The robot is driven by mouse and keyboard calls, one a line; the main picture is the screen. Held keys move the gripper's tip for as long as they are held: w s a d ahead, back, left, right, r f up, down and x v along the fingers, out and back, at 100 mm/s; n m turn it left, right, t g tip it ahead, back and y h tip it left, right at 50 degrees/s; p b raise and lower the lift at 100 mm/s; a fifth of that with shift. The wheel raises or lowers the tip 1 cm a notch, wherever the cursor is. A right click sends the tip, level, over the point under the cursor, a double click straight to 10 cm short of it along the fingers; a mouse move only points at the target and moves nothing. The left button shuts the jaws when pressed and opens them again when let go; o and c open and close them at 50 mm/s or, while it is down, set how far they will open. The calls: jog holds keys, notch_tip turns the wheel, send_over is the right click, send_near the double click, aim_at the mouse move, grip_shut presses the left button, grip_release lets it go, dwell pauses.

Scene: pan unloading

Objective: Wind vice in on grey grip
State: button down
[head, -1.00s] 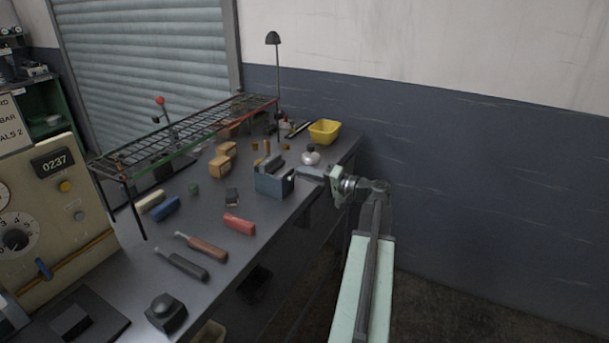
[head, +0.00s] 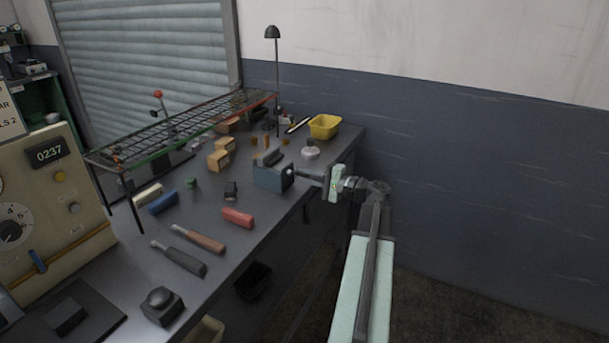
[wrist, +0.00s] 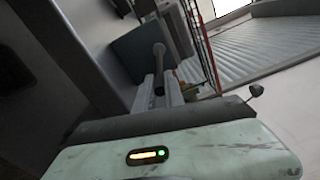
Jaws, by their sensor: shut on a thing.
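The blue-grey vice (head: 268,177) stands at the bench's right edge, in the middle of the head view. In the wrist view its body (wrist: 140,48) is beyond my fingers. My gripper (head: 308,175) is at the vice's right side, over the bench edge. In the wrist view my gripper (wrist: 159,92) is shut on a slim grey grip (wrist: 159,68) with a rounded end, lying between the two fingers. The grip is too small to make out in the head view. The vice's jaw gap cannot be told.
A white-grey round object (head: 310,153) and a yellow bin (head: 324,126) stand behind the vice. A red block (head: 238,217) and two handled tools lie in front. A wire rack (head: 180,130) spans the back of the bench. The floor at right is clear.

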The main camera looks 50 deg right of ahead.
dwell(0.4)
jog(key=c, duration=1.4)
grip_release()
jog(key=shift+c, duration=0.2)
jog(key=shift+s, duration=0.1)
jog(key=v, duration=0.7)
jog(key=shift+s, duration=0.35)
jog(key=shift+d, duration=0.1)
